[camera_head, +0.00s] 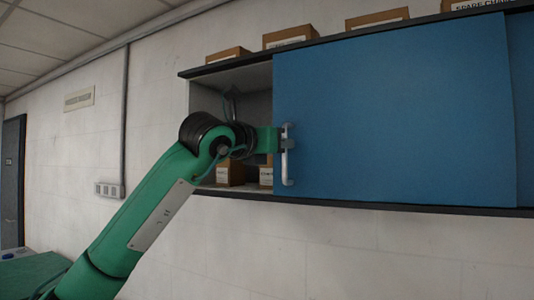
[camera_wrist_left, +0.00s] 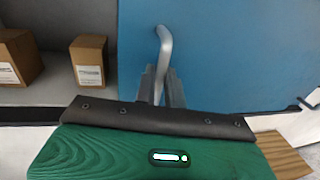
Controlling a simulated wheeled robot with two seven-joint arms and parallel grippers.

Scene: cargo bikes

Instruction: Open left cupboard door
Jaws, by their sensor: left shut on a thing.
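The wall cupboard has a blue left door (camera_head: 390,115) with a vertical metal handle (camera_head: 289,172) near its left edge. The door stands partly slid to the right, and a narrow opening (camera_head: 215,95) shows at the cupboard's left end. My left gripper (camera_head: 287,145) is at the middle of the handle and shut on it. In the left wrist view, the two grey fingers (camera_wrist_left: 160,88) close around the handle (camera_wrist_left: 164,48), with the blue door (camera_wrist_left: 230,60) behind. My right gripper is in neither view.
Cardboard boxes stand inside the opening, among them one box (camera_wrist_left: 88,60) in the left wrist view. Several boxes, such as this one (camera_head: 290,37), stand on the cupboard's top. A conduit (camera_head: 125,120) and a socket box (camera_head: 108,190) are on the wall to the left.

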